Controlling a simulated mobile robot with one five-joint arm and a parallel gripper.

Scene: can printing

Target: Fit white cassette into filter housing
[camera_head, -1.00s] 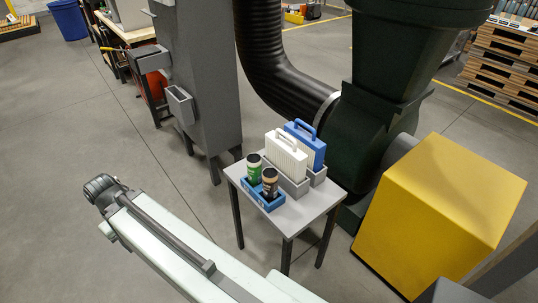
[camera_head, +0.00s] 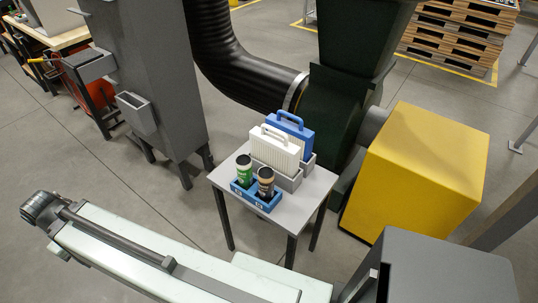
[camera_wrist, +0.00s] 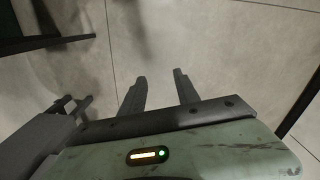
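The white cassette (camera_head: 275,150) has a ribbed face and a top handle. It stands upright in a grey holder (camera_head: 288,183) on a small grey table (camera_head: 300,210), in front of a blue cassette (camera_head: 295,135). A tall grey cabinet (camera_head: 165,70) stands to the left of the table, with an open-topped grey pocket (camera_head: 137,113) on its side; I cannot tell for sure whether this is the filter housing. My gripper (camera_wrist: 163,78) shows only in the wrist view. Its two fingers are apart and empty, with bare floor between and beyond them.
A blue tray (camera_head: 258,203) with a green bottle (camera_head: 244,170) and a brown bottle (camera_head: 266,182) sits at the table's front. A yellow box (camera_head: 425,165) and a dark green machine (camera_head: 335,110) stand to the right.

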